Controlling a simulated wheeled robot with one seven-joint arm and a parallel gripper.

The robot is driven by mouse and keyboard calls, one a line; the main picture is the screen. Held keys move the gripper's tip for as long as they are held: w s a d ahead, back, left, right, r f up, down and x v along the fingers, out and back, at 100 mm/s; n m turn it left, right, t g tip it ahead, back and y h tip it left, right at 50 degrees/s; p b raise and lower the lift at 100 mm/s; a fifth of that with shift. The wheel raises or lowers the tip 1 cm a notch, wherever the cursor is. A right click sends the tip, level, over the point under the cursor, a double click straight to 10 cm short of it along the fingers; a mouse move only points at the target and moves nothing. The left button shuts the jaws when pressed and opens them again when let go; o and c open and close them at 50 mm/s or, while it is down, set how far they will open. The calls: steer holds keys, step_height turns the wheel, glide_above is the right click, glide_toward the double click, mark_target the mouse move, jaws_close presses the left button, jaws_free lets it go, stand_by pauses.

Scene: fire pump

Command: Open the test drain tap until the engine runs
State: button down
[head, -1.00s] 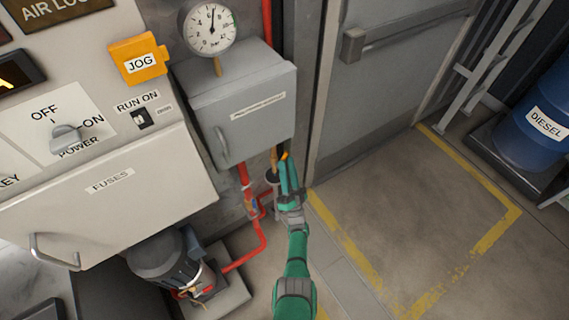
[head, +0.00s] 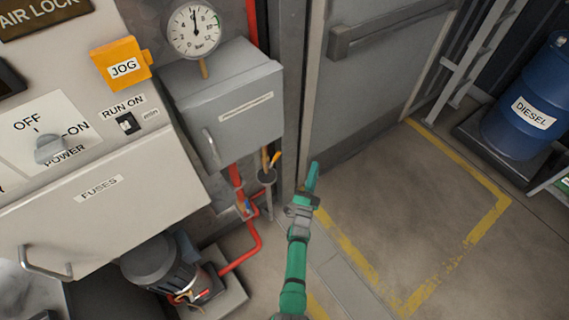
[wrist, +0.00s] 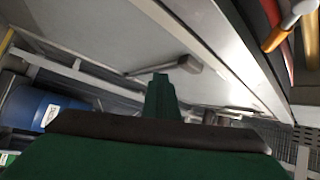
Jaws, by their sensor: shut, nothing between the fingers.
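The test drain tap seems to be the small orange lever (head: 275,158) on a brass pipe below the grey cabinet, above a small dark cup. In the wrist view an orange lever (wrist: 285,28) with a pale pivot shows at the top right, beside a brass pipe. My green gripper (head: 312,172) is right of the tap, apart from it, in front of the door frame. Its fingers are shut and empty, and they also show in the wrist view (wrist: 160,92). The engine itself cannot be made out with certainty.
The grey cabinet (head: 228,105) overhangs the tap, with a pressure gauge (head: 194,30) above it. Red pipework (head: 250,245) and a pump motor (head: 160,265) are at lower left. A grey door (head: 355,85) is behind my gripper. The yellow-marked floor (head: 410,215) is clear.

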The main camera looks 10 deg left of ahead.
mark_target(274, 159)
steer(key=s+d+f+m+g, duration=0.3)
steer(key=d+f+m+g, duration=0.1)
steer(key=d+m+g, duration=0.2)
steer(key=s+a+r+n+g+y, duration=0.1)
steer(key=s+a+r+n+y, duration=0.1)
steer(key=s+a+r+y, duration=0.9)
steer(key=w+a+h, duration=0.1)
steer(key=w+a, duration=0.5)
steer(key=w, duration=0.4)
steer(key=shift+w+a+r, duration=0.2)
steer(key=shift+w, duration=0.05)
steer(key=shift+a, duration=0.1)
